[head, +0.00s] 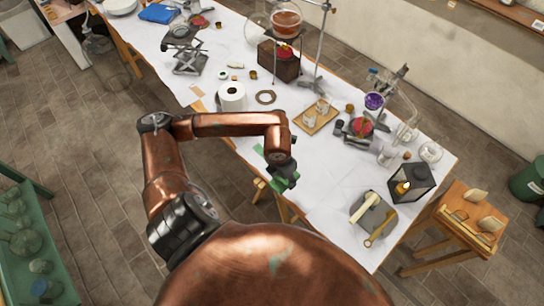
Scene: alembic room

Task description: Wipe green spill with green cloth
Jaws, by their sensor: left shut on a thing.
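My left arm reaches in from the left over the near edge of the white-covered table (322,190). My left gripper (284,176) points down and is shut on the green cloth (291,185), which shows below and around its fingers. A small green patch (259,150) shows just left of the wrist; I cannot tell whether it is the spill or more cloth. No other green spill is clearly visible, and the arm hides part of the tabletop. My right gripper is not in view.
A paper roll (232,96) and a dark ring (265,97) lie beyond the forearm. A wooden tray (316,117) with small glasses sits behind the gripper. A grey tray (374,214) and a lantern (410,182) stand to the right. The table between is mostly clear.

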